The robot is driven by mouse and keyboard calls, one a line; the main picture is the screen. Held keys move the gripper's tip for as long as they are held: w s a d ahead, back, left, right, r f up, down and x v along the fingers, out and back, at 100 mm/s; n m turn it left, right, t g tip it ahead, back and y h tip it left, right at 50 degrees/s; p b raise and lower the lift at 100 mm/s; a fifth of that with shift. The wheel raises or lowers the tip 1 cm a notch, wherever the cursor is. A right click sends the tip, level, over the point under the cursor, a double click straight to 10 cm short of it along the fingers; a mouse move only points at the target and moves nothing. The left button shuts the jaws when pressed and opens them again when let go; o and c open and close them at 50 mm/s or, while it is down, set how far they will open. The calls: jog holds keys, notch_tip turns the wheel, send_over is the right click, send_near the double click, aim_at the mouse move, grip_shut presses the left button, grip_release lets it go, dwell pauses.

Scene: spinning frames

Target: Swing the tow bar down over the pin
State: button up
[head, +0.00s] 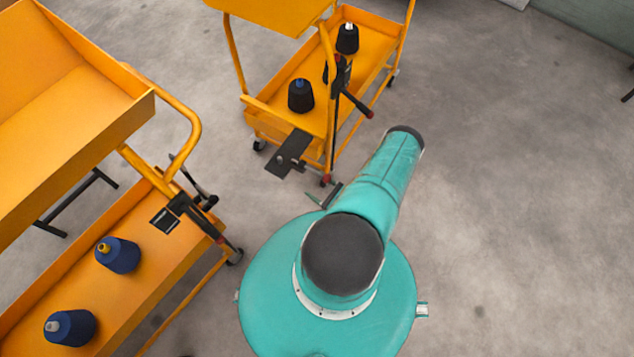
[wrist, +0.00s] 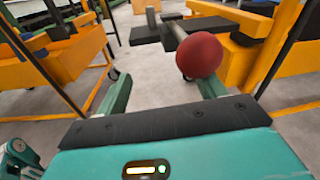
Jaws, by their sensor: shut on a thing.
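In the wrist view a red ball knob (wrist: 199,54) on a dark bar (wrist: 174,28) is at the fingertips of my gripper (wrist: 165,88). The gripper is shut on this knob, which covers part of the right fingertip. The bar runs away from me towards a black plate (wrist: 150,34) with a short grey pin (wrist: 151,17) standing on it. In the head view this plate (head: 289,153) sticks out from the far orange cart (head: 262,118). Only a bit of my gripper (head: 325,193) shows there, beside the teal arm. How the bar meets the pin cannot be told.
A second orange cart (head: 140,105) stands at the left with blue cones (head: 118,255) on its lower shelf and a black hitch plate (head: 165,219) at its end. Dark cones (head: 301,95) stand on the far cart. The grey floor (head: 500,180) at the right is clear.

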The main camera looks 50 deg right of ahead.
jog(key=s, duration=1.5)
jog(key=shift+s+r, duration=0.2)
jog(key=shift+s, duration=0.05)
dwell(0.8)
dwell(0.4)
